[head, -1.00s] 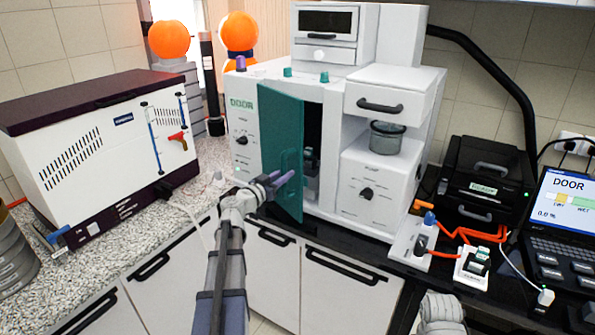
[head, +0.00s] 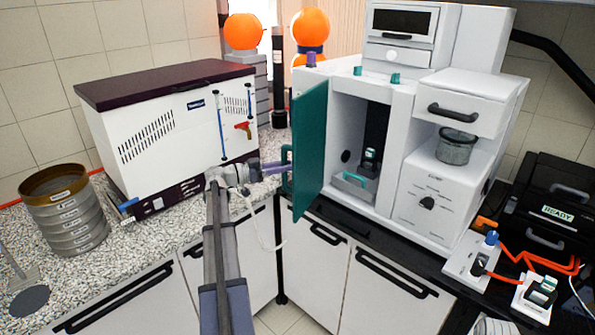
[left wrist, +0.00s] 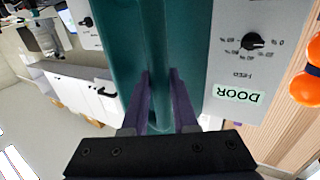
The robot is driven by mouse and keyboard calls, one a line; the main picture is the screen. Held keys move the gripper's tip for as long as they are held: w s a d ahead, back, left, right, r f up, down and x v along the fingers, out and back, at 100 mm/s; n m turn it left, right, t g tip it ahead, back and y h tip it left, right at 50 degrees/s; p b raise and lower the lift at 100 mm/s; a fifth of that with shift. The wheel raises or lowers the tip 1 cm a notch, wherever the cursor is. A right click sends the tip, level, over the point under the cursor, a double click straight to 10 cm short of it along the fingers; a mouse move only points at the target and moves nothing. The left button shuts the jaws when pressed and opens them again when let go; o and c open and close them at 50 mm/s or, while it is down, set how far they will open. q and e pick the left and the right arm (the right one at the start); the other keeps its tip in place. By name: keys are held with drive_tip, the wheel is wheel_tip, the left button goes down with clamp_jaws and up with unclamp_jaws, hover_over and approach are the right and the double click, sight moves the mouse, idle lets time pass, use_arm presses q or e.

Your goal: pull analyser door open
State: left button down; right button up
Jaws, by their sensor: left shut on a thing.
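The analyser (head: 400,140) is a white bench instrument with a teal door (head: 309,150) hinged on its front. The door stands swung out wide, and the chamber behind it shows a small teal tray (head: 354,183) and a dark unit. My left gripper (head: 282,166) is at the door's outer side, shut on the teal door handle (head: 287,168). In the left wrist view its purple fingers (left wrist: 160,100) close around the teal handle bar, with the DOOR label (left wrist: 239,95) beside it. My right gripper does not show clearly.
A white box with a dark lid (head: 165,125) stands left of the analyser. A stack of sieves (head: 68,212) sits on the speckled counter (head: 130,240). A black READY device (head: 553,205) and orange-cabled switches are at right.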

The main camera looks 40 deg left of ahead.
use_arm(q)
drive_tip(key=shift+w+a, duration=0.2)
drive_tip(key=shift+a, duration=1.8)
drive_tip(key=c, duration=0.7)
unclamp_jaws()
drive_tip(key=shift+s, duration=0.1)
drive_tip(key=v, duration=0.7)
drive_tip(key=shift+s+a, duration=0.15)
drive_tip(key=shift+s, duration=0.15)
drive_tip(key=shift+s, duration=0.1)
